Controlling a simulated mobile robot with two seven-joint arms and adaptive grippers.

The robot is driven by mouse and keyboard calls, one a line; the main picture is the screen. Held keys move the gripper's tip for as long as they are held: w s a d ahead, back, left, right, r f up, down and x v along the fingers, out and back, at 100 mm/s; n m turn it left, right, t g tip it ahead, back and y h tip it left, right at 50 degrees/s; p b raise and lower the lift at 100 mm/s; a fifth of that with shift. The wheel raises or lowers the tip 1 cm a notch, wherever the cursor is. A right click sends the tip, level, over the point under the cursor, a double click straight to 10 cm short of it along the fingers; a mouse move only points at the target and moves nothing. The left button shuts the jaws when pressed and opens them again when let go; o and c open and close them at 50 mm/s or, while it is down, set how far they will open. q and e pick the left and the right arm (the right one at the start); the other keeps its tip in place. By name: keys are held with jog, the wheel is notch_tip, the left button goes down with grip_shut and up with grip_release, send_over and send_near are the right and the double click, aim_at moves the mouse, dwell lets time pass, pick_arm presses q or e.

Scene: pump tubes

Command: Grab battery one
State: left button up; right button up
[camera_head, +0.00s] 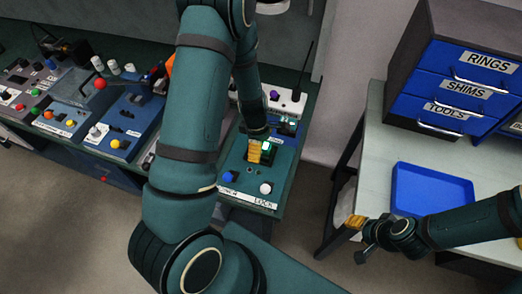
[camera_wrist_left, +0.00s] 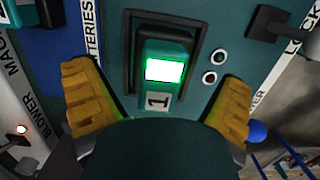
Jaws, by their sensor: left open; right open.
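Battery one (camera_wrist_left: 166,46) is a teal block with a lit green panel and a "1" label. In the left wrist view it sits in a dark-framed slot of the teal panel (camera_wrist_left: 222,30). My left gripper (camera_wrist_left: 160,88) is open, with one yellow finger on each side of the battery and visible gaps between. In the head view the battery's green light (camera_head: 267,146) shows beside a yellow finger, and my left arm hides part of the panel. My right gripper (camera_head: 359,238) is open and empty, in front of the right table.
Two round sockets (camera_wrist_left: 214,67) lie beside the slot. Blue (camera_head: 229,177) and white (camera_head: 265,188) knobs stand near the "LOCK" edge. A blue tray (camera_head: 432,184) and a drawer cabinet (camera_head: 455,88) stand on the right table. Other control panels fill the left bench.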

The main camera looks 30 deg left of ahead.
pick_arm(q)
jog(key=shift+d+f, duration=0.1)
jog(key=shift+f, duration=0.55)
jog(key=c, duration=1.5)
